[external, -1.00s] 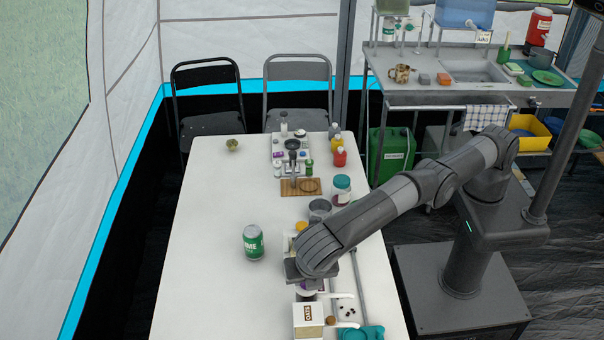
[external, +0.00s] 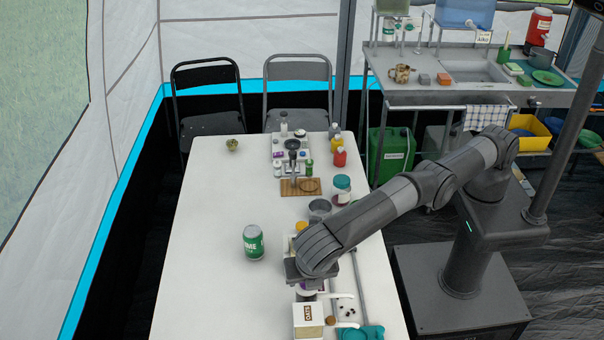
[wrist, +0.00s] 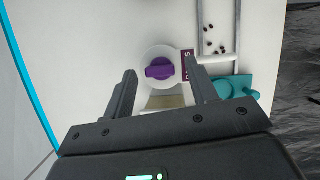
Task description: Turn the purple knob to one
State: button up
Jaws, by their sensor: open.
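The purple knob (wrist: 159,69) shows in the wrist view on a round white base, with a purple label plate (wrist: 187,66) with white lettering at its right. Its grip bar lies roughly left to right in that picture. My gripper (wrist: 160,75) is open, with one finger to the left of the knob and one to the right, apart from it. The knob is between and slightly beyond the fingertips. In the external view my gripper (external: 308,272) is over the front part of the white table (external: 205,250), and it mostly hides the knob.
A white carton (external: 307,320) and a teal item (external: 360,332) stand just in front of my gripper. A tray with dark bits (wrist: 217,35) lies right of the knob. A green can (external: 253,243) stands to the left. The table's left side is mostly clear.

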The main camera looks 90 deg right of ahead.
jog(key=shift+w+n, duration=0.1)
jog(key=shift+n, duration=0.2)
jog(key=shift+n+t, duration=0.3)
jog(key=shift+n, duration=0.2)
